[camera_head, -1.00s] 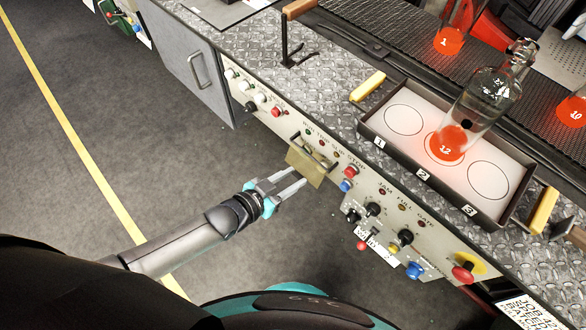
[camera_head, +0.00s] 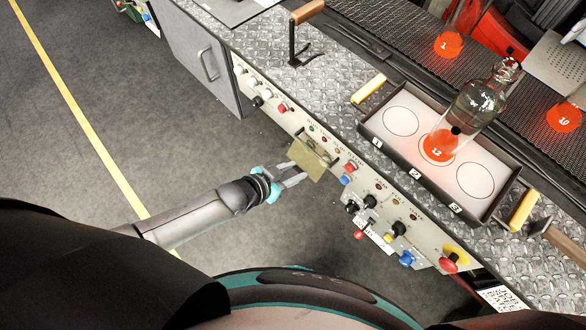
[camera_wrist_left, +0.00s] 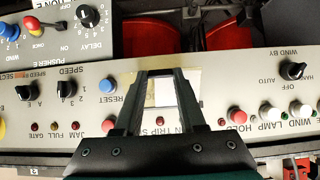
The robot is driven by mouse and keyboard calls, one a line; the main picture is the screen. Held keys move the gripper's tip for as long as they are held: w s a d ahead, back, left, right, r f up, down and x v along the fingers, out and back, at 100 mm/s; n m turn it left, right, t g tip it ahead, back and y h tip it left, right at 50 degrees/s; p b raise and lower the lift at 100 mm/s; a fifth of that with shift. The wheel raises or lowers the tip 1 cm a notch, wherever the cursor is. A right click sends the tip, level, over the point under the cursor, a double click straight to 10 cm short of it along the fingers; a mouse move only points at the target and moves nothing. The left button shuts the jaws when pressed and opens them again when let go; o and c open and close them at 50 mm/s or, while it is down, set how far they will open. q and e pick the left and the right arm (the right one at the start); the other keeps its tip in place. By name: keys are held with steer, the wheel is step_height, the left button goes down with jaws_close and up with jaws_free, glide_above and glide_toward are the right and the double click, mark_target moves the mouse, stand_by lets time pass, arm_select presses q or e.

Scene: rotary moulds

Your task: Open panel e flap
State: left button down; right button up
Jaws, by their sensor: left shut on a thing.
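The flap (camera_head: 308,160) is a small beige plate on the front control panel (camera_head: 355,180), below a row of small lamps and beside the red and blue buttons. It stands out from the panel face. My left gripper (camera_head: 297,172) reaches it from the lower left, its fingertips at the flap's lower edge. The jaws are shut on the flap, with a finger on either side. In the left wrist view a pale plate (camera_wrist_left: 160,92) shows between the two dark fingers (camera_wrist_left: 160,73). My right gripper is out of view.
Knobs and buttons, including a red one (camera_head: 351,167) and a blue one (camera_head: 345,181), sit close right of the flap. Above is a tray (camera_head: 375,137) with a glass bottle (camera_head: 475,105). A grey cabinet door (camera_head: 200,60) is at left. The floor in front is clear.

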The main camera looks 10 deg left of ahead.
arm_select(q)
steer(key=shift+c, duration=2.4)
jaws_free()
steer(key=shift+s+a, duration=0.1)
steer(key=p+v, duration=0.4)
steer(key=v, duration=1.1)
steer(key=shift+p, duration=0.3)
steer(key=shift+c, duration=0.2)
